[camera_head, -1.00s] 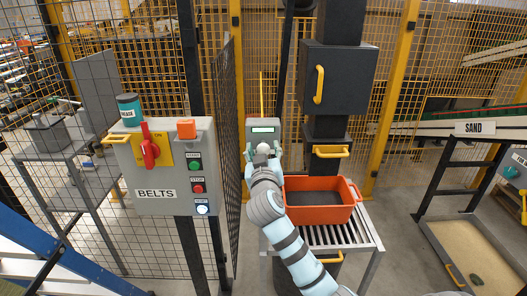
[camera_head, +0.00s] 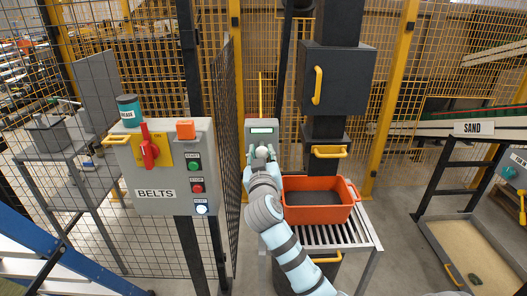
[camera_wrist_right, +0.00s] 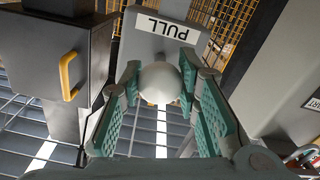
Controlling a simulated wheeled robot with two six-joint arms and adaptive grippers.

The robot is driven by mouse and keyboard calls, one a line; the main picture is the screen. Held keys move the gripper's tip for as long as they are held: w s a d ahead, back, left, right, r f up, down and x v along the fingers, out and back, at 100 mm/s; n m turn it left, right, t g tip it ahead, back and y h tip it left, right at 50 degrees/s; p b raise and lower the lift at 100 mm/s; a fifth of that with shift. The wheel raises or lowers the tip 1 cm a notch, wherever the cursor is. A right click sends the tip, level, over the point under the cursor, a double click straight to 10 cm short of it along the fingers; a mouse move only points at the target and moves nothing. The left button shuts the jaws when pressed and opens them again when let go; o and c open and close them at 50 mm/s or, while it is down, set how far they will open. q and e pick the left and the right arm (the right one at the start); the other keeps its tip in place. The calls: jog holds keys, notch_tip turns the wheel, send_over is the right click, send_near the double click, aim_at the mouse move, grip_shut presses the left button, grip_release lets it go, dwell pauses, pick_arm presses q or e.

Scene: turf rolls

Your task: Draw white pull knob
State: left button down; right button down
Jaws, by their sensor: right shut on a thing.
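The white pull knob (camera_wrist_right: 160,82) is round and pale. It sits between the green fingers of my right gripper (camera_wrist_right: 160,105) in the right wrist view, just below a grey box (camera_wrist_right: 150,40) with a "PULL" label. My right gripper (camera_head: 262,154) is shut on the knob. My left gripper is not in view.
An orange bin (camera_head: 318,213) stands on a roller table (camera_head: 345,237) to the right of my arm. A dark cabinet (camera_head: 345,80) with yellow handles rises behind it. The grey BELTS control box (camera_head: 150,205) and a mesh fence panel (camera_head: 228,150) stand to the left.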

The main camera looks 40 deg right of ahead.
jog(key=shift+f, duration=0.15)
jog(key=c, duration=1.2)
grip_release()
jog(key=shift+s+a, duration=0.1)
jog(key=shift+s, duration=0.1)
jog(key=v, duration=1.2)
